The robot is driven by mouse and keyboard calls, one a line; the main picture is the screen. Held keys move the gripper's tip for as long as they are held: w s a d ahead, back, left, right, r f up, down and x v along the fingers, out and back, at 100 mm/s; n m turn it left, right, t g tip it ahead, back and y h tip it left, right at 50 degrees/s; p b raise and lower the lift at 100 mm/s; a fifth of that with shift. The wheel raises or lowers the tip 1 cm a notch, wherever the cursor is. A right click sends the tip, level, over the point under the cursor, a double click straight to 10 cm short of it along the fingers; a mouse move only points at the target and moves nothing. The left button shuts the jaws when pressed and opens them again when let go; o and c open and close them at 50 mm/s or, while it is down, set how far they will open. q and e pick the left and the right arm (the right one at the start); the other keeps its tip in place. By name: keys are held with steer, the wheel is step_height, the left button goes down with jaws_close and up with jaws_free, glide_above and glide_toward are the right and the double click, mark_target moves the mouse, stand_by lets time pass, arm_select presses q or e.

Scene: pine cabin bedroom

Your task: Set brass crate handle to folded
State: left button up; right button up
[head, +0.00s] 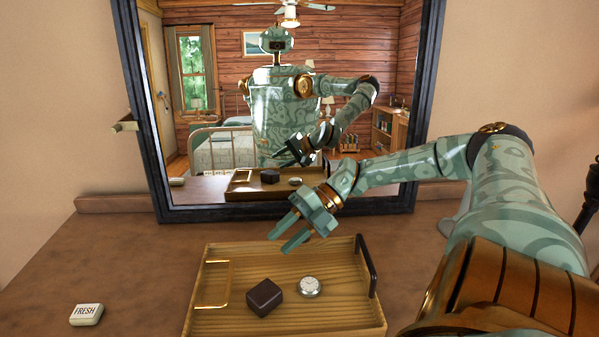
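The wooden crate (290,325) is a shallow tray on the table in front of me. Its brass handle (229,284) is a thin squared loop at the left end. The loop reaches inward from the left wall over the crate floor, not upright; I cannot tell if it lies fully flat. A dark handle (366,266) stands at the right end. My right gripper (279,245) is above the crate's back edge, right of the brass handle and apart from it. Its two fingers are spread with nothing between them. My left gripper is not in view.
A dark brown box (264,297) and a round watch (309,286) lie in the crate. A white block marked FRESH (86,314) sits on the table at left. A black-framed mirror (150,125) stands behind. The table left of the crate is mostly clear.

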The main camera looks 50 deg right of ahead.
steer(key=shift+v, duration=1.75)
steer(key=shift+p, duration=0.35)
